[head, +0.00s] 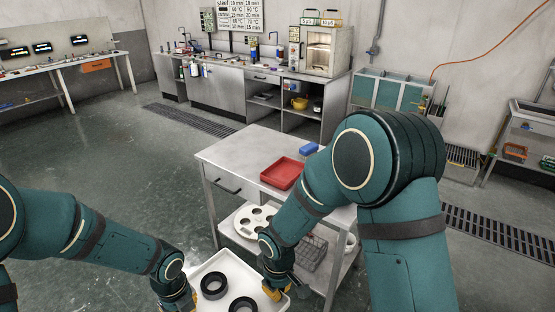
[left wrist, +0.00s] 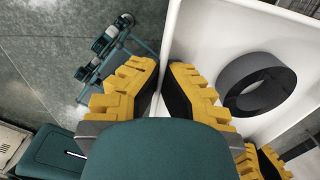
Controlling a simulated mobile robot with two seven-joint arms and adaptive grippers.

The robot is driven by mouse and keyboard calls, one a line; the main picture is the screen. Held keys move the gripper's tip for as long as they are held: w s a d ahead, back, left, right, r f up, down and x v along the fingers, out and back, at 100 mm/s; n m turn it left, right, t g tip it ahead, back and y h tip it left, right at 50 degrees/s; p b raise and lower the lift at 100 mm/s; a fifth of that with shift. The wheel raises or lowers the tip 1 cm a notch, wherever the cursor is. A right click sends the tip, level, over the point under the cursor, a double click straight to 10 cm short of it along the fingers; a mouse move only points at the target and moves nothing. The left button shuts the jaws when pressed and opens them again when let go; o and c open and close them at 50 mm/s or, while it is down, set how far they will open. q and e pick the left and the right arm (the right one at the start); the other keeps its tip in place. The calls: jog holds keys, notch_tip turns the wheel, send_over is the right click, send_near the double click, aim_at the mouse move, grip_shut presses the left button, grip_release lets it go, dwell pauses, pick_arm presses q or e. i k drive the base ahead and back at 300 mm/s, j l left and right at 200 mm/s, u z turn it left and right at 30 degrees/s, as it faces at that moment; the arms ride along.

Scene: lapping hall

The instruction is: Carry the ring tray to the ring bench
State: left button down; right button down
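The ring tray (head: 227,262) is white and shallow, at the bottom of the head view, with two black rings (head: 214,286) in it. One ring (left wrist: 256,86) and the tray's white wall (left wrist: 176,30) show in the left wrist view. My left gripper (head: 184,300) has its yellow fingers (left wrist: 163,85) on either side of the wall at the tray's left side. My right gripper (head: 275,290) is at the opposite side, its fingers at the rim. The tray's near edge is cut off. I cannot tell which bench is the ring bench.
A metal table (head: 237,151) close ahead holds a red tray (head: 283,173) and a blue block (head: 309,148); a white holed plate (head: 243,225) is on its lower shelf. Benches line the back wall, another bench (head: 62,66) stands far left. The floor (head: 95,170) at left is clear.

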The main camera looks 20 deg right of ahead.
aim_at(245, 150)
jog(key=i+l+u, duration=0.1)
jog(key=i+u, duration=0.15)
jog(key=i, duration=0.45)
jog(key=i+u, duration=0.4)
jog(key=i, duration=0.3)
jog(key=i+u, duration=0.25)
jog(key=i, duration=0.5)
jog(key=i+j+z, duration=0.2)
jog(key=i+z, duration=0.5)
jog(key=z, duration=0.15)
jog(key=i+j+z, duration=0.15)
jog(key=z, duration=0.2)
jog(key=i+z, duration=0.15)
jog(key=z, duration=0.25)
jog(key=i+j+z, duration=0.1)
jog(key=z, duration=0.25)
jog(key=i+z, duration=0.3)
jog(key=i+j+z, duration=0.1)
jog(key=i+z, duration=0.2)
jog(key=k, duration=0.05)
